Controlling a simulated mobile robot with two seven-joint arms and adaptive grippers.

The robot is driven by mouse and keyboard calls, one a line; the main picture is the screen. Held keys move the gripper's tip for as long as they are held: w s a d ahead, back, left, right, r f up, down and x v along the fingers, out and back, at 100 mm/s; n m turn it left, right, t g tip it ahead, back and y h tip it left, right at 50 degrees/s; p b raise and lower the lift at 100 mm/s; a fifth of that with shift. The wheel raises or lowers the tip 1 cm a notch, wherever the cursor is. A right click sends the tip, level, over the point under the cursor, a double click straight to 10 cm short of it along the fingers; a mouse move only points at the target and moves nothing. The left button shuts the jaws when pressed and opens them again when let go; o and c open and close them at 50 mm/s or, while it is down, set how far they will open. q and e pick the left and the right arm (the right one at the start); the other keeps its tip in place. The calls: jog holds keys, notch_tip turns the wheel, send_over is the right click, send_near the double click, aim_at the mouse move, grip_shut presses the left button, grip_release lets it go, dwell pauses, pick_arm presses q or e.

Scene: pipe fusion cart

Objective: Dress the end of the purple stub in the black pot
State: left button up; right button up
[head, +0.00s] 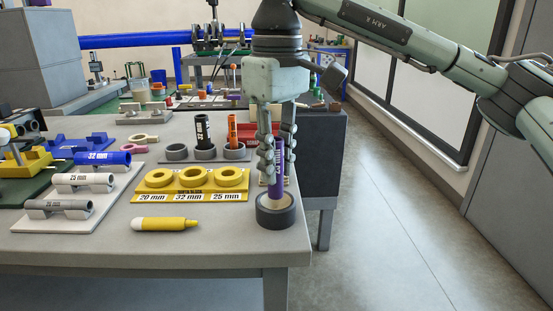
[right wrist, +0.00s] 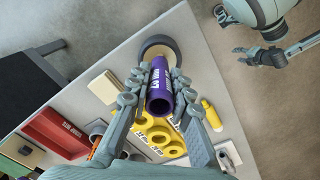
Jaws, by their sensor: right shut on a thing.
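The purple stub (head: 279,180) stands near upright at the table's front right corner. Its lower end meets the tan inside of the black pot (head: 277,215); the contact itself is hard to make out. My right gripper (head: 277,160) is above the pot, shut on the stub's upper part. In the right wrist view, the stub (right wrist: 160,88) is between the fingers with its hollow end toward the camera, and the pot (right wrist: 146,48) is behind it. Part of what looks like my left gripper (right wrist: 280,54) shows at that view's top right; its opening is unclear.
A yellow three-ring block (head: 193,196) is left of the pot, with a yellow marker (head: 165,224) before it. A grey holder (head: 207,154) with black and orange stubs stands behind. White racks (head: 85,200) with pipes are at left. Open floor lies right of the table.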

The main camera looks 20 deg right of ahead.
jog(key=shift+f+b, duration=0.8)
jog(key=shift+f, duration=0.35)
dwell(0.4)
